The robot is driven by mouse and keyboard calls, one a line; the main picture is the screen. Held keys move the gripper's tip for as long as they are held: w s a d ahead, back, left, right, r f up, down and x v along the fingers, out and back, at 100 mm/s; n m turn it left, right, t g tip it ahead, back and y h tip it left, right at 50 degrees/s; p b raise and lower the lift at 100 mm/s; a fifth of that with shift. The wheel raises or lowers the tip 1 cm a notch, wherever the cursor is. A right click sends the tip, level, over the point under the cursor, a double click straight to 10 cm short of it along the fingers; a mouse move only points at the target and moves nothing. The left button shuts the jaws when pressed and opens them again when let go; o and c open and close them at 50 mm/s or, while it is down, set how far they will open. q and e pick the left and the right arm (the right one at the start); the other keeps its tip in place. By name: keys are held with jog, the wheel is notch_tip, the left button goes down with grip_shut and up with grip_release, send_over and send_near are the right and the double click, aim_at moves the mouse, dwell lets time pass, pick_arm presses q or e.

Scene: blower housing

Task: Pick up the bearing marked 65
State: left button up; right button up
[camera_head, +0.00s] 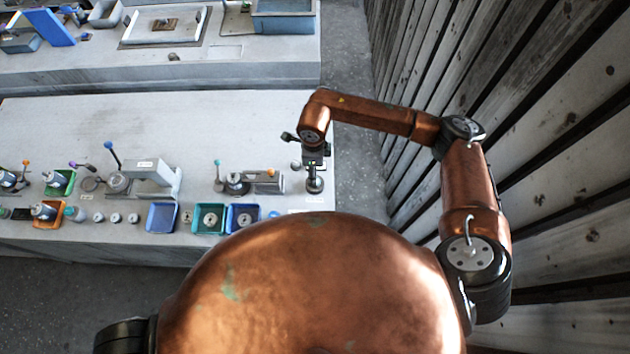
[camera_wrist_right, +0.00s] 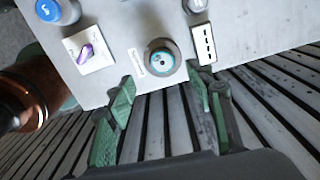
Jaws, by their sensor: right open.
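My right gripper (camera_head: 313,165) hangs over the right end of the near bench, above a dark round part (camera_head: 315,186). In the right wrist view its two green-padded fingers (camera_wrist_right: 163,82) are spread and empty. A round grey part with a teal centre (camera_wrist_right: 160,57) stands just beyond the fingertips, apart from them. Several small grey cylinders (camera_head: 115,218) stand near the bench's front edge; they could be bearings, but I cannot read any marks. No part is clearly legible as 65. My left gripper is not in view.
Blue (camera_head: 161,217) and green (camera_head: 209,219) bins stand along the bench front, with grey fixtures (camera_head: 155,175) behind. A purple piece (camera_wrist_right: 86,54) and a blue-topped part (camera_wrist_right: 48,10) are nearby. A slatted wall (camera_head: 560,130) is at right. The bench's back half is clear.

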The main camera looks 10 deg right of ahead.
jog(key=f+p, duration=0.1)
jog(key=f, duration=0.3)
jog(key=f+p, duration=0.1)
jog(key=f, duration=0.2)
jog(key=shift+w+d+p, duration=0.1)
jog(key=shift+d+p, duration=0.15)
jog(key=shift+p, duration=0.1)
jog(key=shift+f, duration=0.3)
jog(key=shift+c, duration=0.3)
grip_shut()
jog(key=shift+r, duration=0.1)
